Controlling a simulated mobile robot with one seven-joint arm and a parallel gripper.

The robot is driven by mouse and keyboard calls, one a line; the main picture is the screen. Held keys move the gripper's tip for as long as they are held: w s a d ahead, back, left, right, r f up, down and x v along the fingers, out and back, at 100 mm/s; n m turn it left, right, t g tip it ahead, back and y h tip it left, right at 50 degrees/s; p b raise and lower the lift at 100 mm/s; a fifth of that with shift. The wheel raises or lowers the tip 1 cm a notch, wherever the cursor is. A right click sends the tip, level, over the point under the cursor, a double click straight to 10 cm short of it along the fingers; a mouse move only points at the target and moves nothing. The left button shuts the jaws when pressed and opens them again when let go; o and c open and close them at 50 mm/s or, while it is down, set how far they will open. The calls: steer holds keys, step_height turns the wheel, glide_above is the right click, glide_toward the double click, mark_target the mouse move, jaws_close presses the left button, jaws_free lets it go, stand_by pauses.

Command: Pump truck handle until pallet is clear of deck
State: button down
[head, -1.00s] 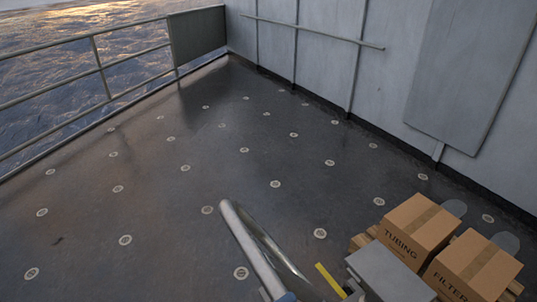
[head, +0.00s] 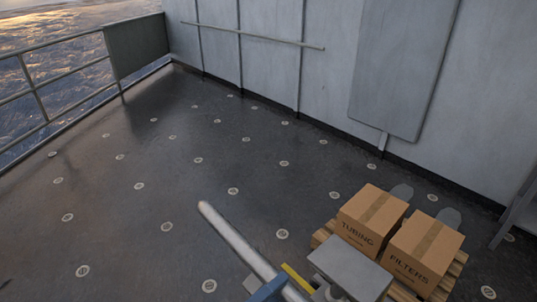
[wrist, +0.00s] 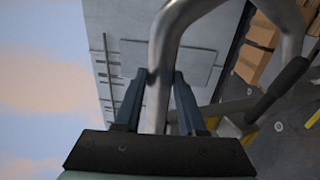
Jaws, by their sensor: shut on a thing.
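The truck handle, a grey metal loop (head: 236,240), rises from the bottom middle of the head view and leans left. My gripper (wrist: 160,82) is shut on the handle's tube (wrist: 165,45), with one blue finger on each side. One blue finger also shows at the bottom edge of the head view. The truck's grey body (head: 350,268) and a yellow bar (head: 298,277) are beside the handle. The wooden pallet (head: 456,268) carries two cartons marked TUBING (head: 368,222) and FILTERS (head: 420,252). Whether the pallet touches the deck cannot be told; its underside is hidden.
The dark deck (head: 110,225) with round tie-down fittings is bare to the left and ahead. A grey wall (head: 270,60) runs along the back and right. A railing (head: 40,95) edges the deck at the left, and a grey frame (head: 515,210) stands at far right.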

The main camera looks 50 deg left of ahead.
steer(key=w+r+p, duration=0.3)
steer(key=w, duration=0.3)
steer(key=shift+w, duration=0.25)
steer(key=w+r+g+p, duration=0.1)
steer(key=w+r+p, duration=0.1)
steer(key=w, duration=0.5)
steer(key=shift+w+r+p, duration=0.3)
steer(key=shift+p, duration=0.35)
steer(key=shift+a, duration=0.1)
